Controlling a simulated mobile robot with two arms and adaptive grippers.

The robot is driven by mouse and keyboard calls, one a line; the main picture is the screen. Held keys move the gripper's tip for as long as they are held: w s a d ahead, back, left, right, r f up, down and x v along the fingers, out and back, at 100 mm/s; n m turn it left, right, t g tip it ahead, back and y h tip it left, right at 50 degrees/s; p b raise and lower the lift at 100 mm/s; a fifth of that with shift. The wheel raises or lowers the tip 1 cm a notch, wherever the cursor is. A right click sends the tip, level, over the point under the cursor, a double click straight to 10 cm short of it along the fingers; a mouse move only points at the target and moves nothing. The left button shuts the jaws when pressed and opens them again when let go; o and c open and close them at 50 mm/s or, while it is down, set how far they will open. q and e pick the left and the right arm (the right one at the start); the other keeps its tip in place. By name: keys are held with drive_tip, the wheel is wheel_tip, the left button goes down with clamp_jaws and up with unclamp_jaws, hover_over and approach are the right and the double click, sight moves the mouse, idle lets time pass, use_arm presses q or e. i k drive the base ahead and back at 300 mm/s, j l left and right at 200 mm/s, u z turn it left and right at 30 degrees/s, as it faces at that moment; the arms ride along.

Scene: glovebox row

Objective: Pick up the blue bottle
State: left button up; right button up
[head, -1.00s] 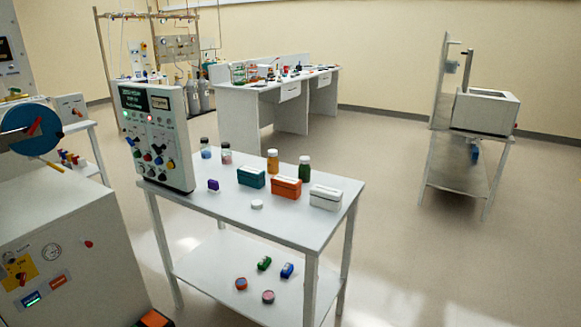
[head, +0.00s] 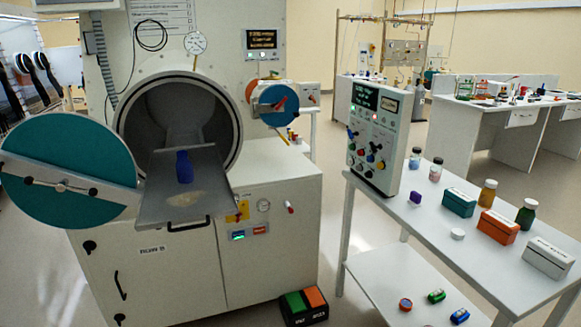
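A blue bottle (head: 184,167) stands upright on the grey sliding tray (head: 150,205), which sticks out of the round open chamber of the glovebox antechamber (head: 181,108). The chamber's teal round door (head: 75,165) is swung open to the left. Another small bottle with blue contents (head: 415,158) stands on the side table, beside the control box. Neither of my grippers is in view.
A white side table (head: 400,200) at the right carries a control box (head: 375,135), a teal box (head: 459,203), an orange box (head: 497,227), a white box (head: 548,258) and bottles. A foot pedal (head: 304,306) lies on the floor before the cabinet.

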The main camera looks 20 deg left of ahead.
sight(184, 167)
drive_tip(key=u, duration=1.3)
